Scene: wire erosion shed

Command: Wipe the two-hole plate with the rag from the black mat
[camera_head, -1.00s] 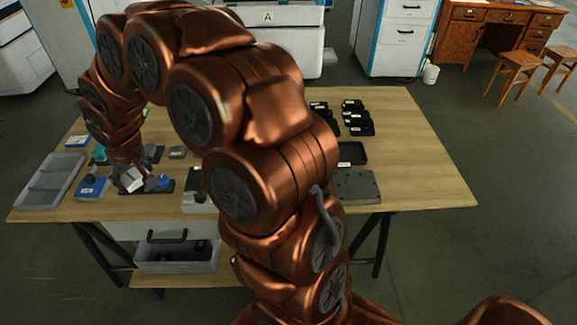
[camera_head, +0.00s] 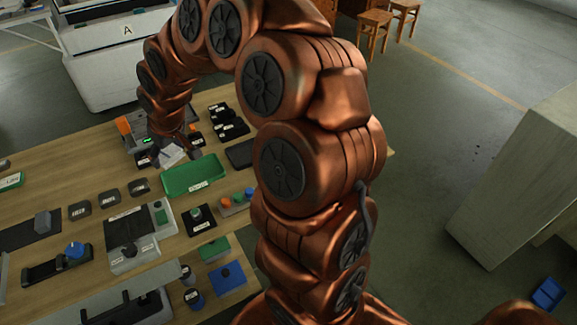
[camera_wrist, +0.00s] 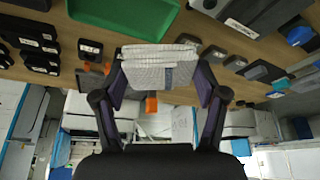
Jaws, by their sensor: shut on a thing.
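My gripper (camera_head: 176,151) is shut on the rag (camera_head: 170,156), a pale grey-white folded cloth. In the wrist view the rag (camera_wrist: 158,72) spans between both fingers of my gripper (camera_wrist: 160,84). In the head view it is above the table's far part, beside the green tray, apparently clear of the table. A dark mat (camera_head: 14,239) with a grey block on it lies at the table's left; I cannot tell whether it is the task's black mat. I cannot make out the two-hole plate now; my arm hides part of the table's right side.
The green tray (camera_head: 190,178) lies just in front of my gripper, with a black tray (camera_head: 240,154) to its right. Black boxes (camera_head: 228,124) stand behind. An orange-and-grey device (camera_head: 124,126) is left of the rag. Labelled blocks and fixtures crowd the front left.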

